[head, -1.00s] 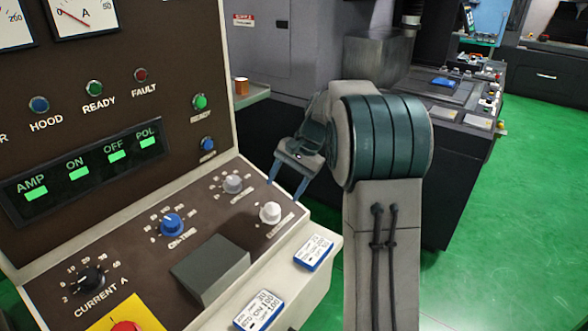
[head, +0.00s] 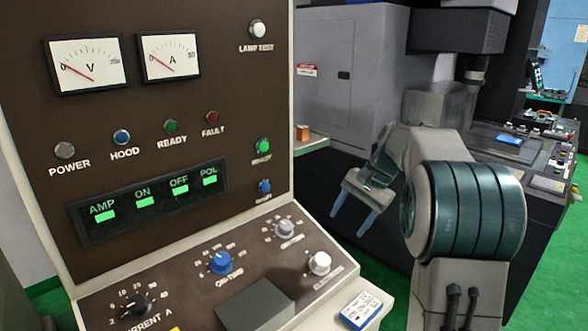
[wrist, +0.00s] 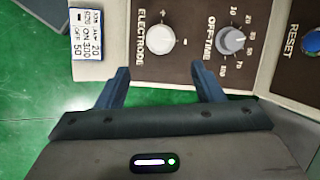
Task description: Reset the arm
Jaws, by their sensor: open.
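My gripper (head: 354,219) is at the end of my folded arm, right of the control panel (head: 250,106) in the head view. Its two blue fingers are apart with nothing between them. In the wrist view my gripper (wrist: 163,80) is open, with its fingertips over the lower edge of the panel. The white electrode knob (wrist: 158,34) and the grey off-time knob (wrist: 231,40) lie beyond the fingertips, apart from them as far as I can tell. The same electrode knob (head: 319,263) and off-time knob (head: 284,228) show in the head view.
A blue on-time knob (head: 220,263), a black current knob (head: 136,306) and a grey block (head: 257,306) are on the sloped console. A white and blue card (head: 361,310) lies on its ledge. A large machine (head: 452,95) stands behind my arm. Green floor (wrist: 40,120) shows open.

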